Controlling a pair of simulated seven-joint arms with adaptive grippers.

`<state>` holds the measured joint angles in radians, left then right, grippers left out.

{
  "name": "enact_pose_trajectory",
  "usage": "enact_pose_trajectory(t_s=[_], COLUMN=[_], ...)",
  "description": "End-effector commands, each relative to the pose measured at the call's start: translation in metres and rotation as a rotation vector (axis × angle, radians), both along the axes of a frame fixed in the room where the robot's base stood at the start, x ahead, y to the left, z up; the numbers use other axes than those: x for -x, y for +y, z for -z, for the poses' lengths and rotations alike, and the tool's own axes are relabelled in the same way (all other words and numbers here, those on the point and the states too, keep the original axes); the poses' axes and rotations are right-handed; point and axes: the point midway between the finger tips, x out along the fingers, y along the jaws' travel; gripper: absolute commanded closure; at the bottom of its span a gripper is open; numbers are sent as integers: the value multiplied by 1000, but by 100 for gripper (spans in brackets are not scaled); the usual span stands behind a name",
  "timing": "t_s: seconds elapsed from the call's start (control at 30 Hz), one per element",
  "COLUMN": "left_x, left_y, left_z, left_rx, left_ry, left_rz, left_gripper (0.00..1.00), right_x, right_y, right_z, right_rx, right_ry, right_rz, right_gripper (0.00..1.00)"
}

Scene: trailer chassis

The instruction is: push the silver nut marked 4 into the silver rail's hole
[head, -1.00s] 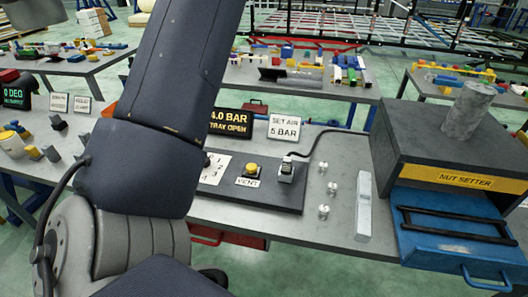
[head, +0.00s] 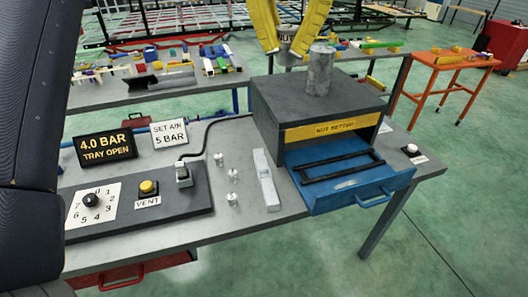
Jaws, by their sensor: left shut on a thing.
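The silver rail (head: 271,194) lies on the table just left of the blue tray; I cannot make out its hole clearly. Three small silver nuts (head: 232,175) stand in a row left of it, their marks too small to read. My left gripper (head: 288,42) shows at the top edge, its yellow fingers pointing down. It is shut on a silver piece lettered "NUT"; no number is readable. It appears above and behind the nut setter in the picture, well apart from the rail. My right gripper is not in view.
The dark nut setter (head: 292,106) carries a grey cylinder (head: 319,72), and its blue tray (head: 362,188) is open. A dial, a yellow vent button (head: 148,187) and a cabled plug sit on the left panel. A sign (head: 106,146) reads 4.0 BAR, TRAY OPEN.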

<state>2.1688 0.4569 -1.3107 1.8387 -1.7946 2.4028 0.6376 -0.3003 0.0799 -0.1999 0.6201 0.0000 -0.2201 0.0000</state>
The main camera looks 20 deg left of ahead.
Motion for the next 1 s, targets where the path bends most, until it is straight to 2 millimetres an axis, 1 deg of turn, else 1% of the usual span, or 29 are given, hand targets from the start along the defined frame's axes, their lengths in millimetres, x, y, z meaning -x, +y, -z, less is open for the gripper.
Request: enact_pose_trajectory(t_s=[0.03,0.1,0.17,0.2,0.27,0.4,0.47,0.5,0.6,0.7,0.8,0.9,1.0], left_x=[-19,-44,-65,-78,-97,-136,-150,-159,-177,-190,-200,-206,-209], left_y=[2,5,8,11,16,32,39,44,57,69,79,85,90], left_z=[15,36,54,66,86,133,153,167,197,223,243,257,267], left_rx=[0,-1,-1,-1,-1,0,-1,-1,0,0,0,1,1], left_ry=[7,8,7,7,7,7,5,7,4,4,3,2,2], left_rz=[-49,-114,-169,-203,-254,-368,-411,-438,-498,-544,-581,-605,-618], left_gripper=[100,100,100,100,100,100,100,100,100,100,100,100,100], right_x=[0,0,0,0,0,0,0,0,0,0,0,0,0], right_y=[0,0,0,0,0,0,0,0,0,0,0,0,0], right_z=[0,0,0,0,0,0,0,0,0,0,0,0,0], right_rx=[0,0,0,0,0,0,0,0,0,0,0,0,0], right_ry=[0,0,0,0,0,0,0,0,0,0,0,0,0], right_rz=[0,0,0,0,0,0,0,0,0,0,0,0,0], right_gripper=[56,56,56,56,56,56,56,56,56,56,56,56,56])
